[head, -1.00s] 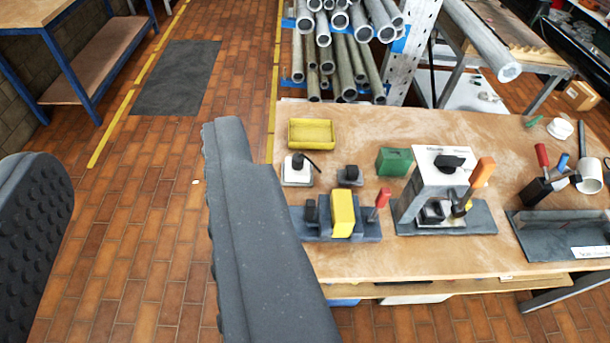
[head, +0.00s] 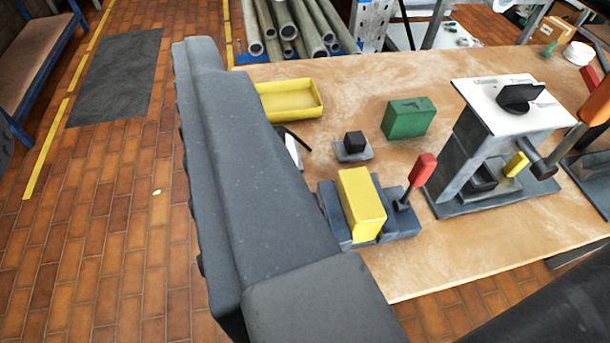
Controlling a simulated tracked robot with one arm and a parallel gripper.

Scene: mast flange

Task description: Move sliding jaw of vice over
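A small dark grey vice (head: 404,223) sits on the wooden bench, right of my finger. A yellow block (head: 361,206) stands upright on it, with grey parts on both sides. I cannot tell whether the yellow block is the sliding jaw itself. A lever with a red handle (head: 422,170) rises, tilted, at the vice's right end. My gripper (head: 98,98) is open and empty. One long dark grey finger fills the middle left and lies in front of the bench's left edge. The other finger barely shows, if at all, at the left edge. The finger appears apart from the vice.
On the bench (head: 460,258) are a yellow tray (head: 290,99), a green block (head: 407,118), a small black knob on a plate (head: 354,145) and a white-topped stand (head: 515,105) with an orange handle. Metal pipes (head: 288,30) lie behind.

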